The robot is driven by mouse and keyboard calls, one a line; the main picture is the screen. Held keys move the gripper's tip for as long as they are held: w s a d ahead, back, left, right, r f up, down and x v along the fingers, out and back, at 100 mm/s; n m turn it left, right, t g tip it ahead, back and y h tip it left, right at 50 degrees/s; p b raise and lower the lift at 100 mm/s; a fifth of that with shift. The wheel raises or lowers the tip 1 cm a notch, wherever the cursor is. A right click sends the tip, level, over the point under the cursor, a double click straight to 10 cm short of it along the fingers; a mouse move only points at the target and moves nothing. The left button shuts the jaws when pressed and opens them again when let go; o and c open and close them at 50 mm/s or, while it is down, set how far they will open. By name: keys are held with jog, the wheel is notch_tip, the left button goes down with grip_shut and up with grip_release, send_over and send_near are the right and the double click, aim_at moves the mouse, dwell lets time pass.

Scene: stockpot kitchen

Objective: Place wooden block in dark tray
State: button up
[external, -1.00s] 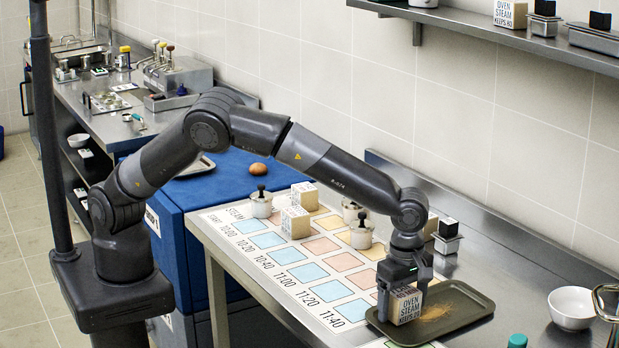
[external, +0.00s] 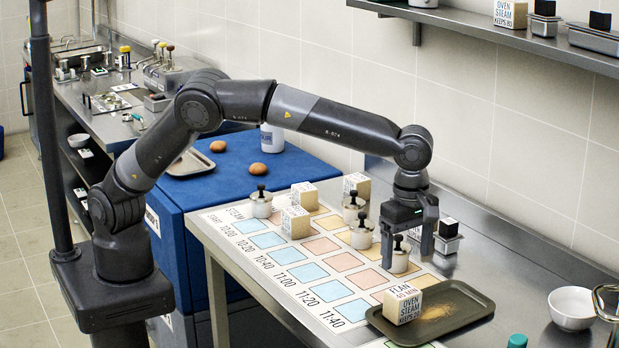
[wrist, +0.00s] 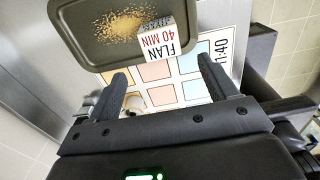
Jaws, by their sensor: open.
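The wooden block (external: 404,304), with printed lettering on its faces, sits at the left end of the dark tray (external: 468,324). In the wrist view the block (wrist: 160,43) shows "FLAN 40 MIN" and lies at the edge of the tray (wrist: 72,22); I cannot tell whether it rests wholly inside the rim. My gripper (external: 407,262) is open and empty, raised above the board behind the block. In the wrist view my gripper's fingers (wrist: 163,80) are spread wide, apart from the block.
Brown crumbs (external: 436,312) lie in the tray. Several lidded pots (external: 362,236) and printed blocks (external: 296,222) stand on the timetable board (external: 285,258). A white bowl (external: 572,308) is right of the tray. A wall shelf (external: 500,38) hangs above at the back.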

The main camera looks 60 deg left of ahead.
jog(key=w+a+r+m+h, duration=0.15)
jog(key=a+r, duration=0.25)
jog(key=a, duration=0.7)
jog(key=w+a+r+m+t, duration=0.1)
jog(key=a+r+m, duration=0.3)
jog(key=a, duration=0.7)
jog(key=w+a+r+m+h, duration=0.15)
jog(key=a+r, duration=0.35)
jog(key=a, duration=0.6)
jog(key=s+a+r+m+t+y, duration=0.1)
jog(key=s+a+m, duration=0.2)
jog(key=s+a, duration=0.35)
jog(key=s+a+r+m+t, duration=0.1)
jog(key=s+a+m+t, duration=0.15)
jog(key=a, duration=0.65)
jog(key=s+a+f+m+y, duration=0.1)
jog(key=s+a+f+m, duration=0.1)
jog(key=s, duration=0.4)
jog(key=s+a+f+m+t+y, duration=0.1)
jog(key=s+a+f+m, duration=0.2)
jog(key=s+a, duration=0.2)
jog(key=shift+s+a+f, duration=0.15)
jog(key=shift+s+a, duration=0.1)
jog(key=shift+s, duration=0.15)
jog(key=shift+m, duration=0.25)
